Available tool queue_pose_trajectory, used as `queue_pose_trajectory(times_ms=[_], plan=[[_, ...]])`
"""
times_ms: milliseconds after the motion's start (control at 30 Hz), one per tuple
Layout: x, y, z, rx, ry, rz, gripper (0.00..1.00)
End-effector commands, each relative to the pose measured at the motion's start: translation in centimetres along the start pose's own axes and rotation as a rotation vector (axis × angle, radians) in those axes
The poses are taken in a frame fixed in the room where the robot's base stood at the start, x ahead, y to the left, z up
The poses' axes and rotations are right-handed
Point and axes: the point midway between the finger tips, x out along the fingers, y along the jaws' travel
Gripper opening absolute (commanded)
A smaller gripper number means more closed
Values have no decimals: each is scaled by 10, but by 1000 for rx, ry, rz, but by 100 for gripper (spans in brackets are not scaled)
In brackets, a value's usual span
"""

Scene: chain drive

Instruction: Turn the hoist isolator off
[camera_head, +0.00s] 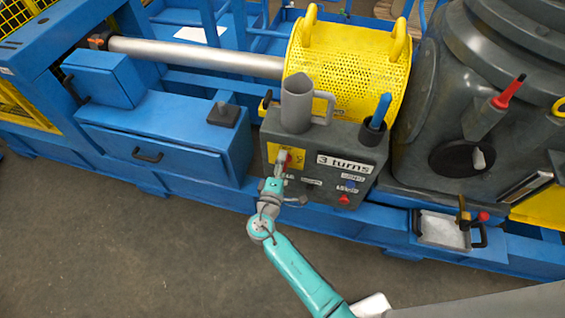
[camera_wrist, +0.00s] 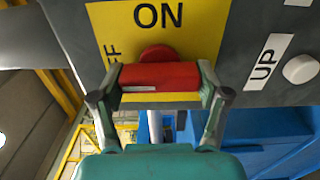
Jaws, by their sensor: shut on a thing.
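The hoist isolator is a red handle (camera_wrist: 160,77) on a yellow plate (camera_wrist: 205,25). The plate reads ON at the top, with a partly hidden word ending in FF at the left. In the wrist view the handle's bar lies crosswise, below the ON mark. My gripper (camera_wrist: 162,92) is shut on the bar, one finger at each end. In the head view my gripper (camera_head: 277,174) reaches the left part of the grey control box (camera_head: 330,143) and partly hides the isolator there.
A white button (camera_wrist: 301,69) sits beside the UP label. A red button (camera_head: 344,199) is low on the box, under the "3 turns" sign (camera_head: 345,164). A grey jug (camera_head: 296,103) and a blue-handled tool (camera_head: 380,110) stand on top. Open floor lies in front.

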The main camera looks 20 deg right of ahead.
Motion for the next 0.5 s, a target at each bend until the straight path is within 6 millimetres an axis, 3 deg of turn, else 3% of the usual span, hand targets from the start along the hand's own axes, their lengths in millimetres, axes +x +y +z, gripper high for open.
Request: queue_pose_trajectory(times_ms=[267, 300, 400, 500], plan=[[0, 0, -1, -3, 3, -1, 40], [0, 0, -1, -3, 3, -1, 80], [0, 0, -1, -2, 2, -1, 100], [0, 0, 0, -2, 2, 0, 100]])
